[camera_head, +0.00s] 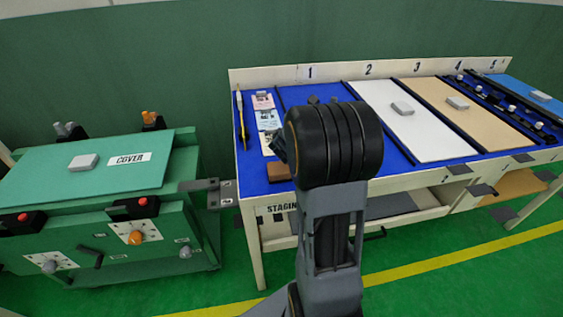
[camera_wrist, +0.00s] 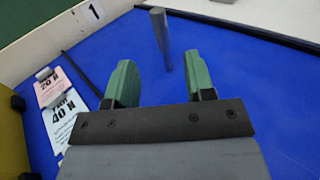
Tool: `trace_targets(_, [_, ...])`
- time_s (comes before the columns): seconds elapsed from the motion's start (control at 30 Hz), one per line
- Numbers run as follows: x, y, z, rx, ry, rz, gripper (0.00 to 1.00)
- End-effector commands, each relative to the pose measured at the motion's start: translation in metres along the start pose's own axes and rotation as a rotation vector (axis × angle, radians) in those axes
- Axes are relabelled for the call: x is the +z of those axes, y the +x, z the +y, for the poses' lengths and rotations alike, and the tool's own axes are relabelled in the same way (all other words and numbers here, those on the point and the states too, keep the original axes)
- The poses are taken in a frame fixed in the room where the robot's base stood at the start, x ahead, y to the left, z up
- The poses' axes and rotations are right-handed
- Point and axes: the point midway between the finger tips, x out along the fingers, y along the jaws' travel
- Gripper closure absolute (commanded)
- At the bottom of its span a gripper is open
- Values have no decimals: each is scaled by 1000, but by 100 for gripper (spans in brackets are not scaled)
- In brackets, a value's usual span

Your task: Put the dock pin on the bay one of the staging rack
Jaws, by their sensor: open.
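A grey cylindrical pin (camera_wrist: 160,38), which looks like the dock pin, stands nearly upright on the blue surface of bay one (camera_wrist: 235,65) in the wrist view. My gripper (camera_wrist: 158,72) has its two green fingers spread apart, with the pin showing in the gap just beyond the tips; no contact is visible. The staging rack (camera_head: 246,200) in the head view has numbered bays, with the bay one label (camera_head: 310,72) at its left. My arm hides the pin and most of the gripper there.
Pink and white weight cards (camera_wrist: 60,100) lie left of bay one's dark divider. A white panel (camera_head: 400,130) fills bay two, and a tan panel (camera_head: 450,112) lies right of it. A green cabinet (camera_head: 90,180) stands left of the rack.

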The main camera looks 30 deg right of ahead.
Motion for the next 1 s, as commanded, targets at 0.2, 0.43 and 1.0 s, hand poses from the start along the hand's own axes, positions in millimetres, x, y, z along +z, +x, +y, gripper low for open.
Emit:
trace_targets(0.2, [0, -37, -25, -161, 304, 138, 51])
trace_targets(0.43, [-31, -133, -54, -509, 917, 459, 51])
trace_targets(1.0, [-65, -326, -35, -1253, 1676, 1075, 51])
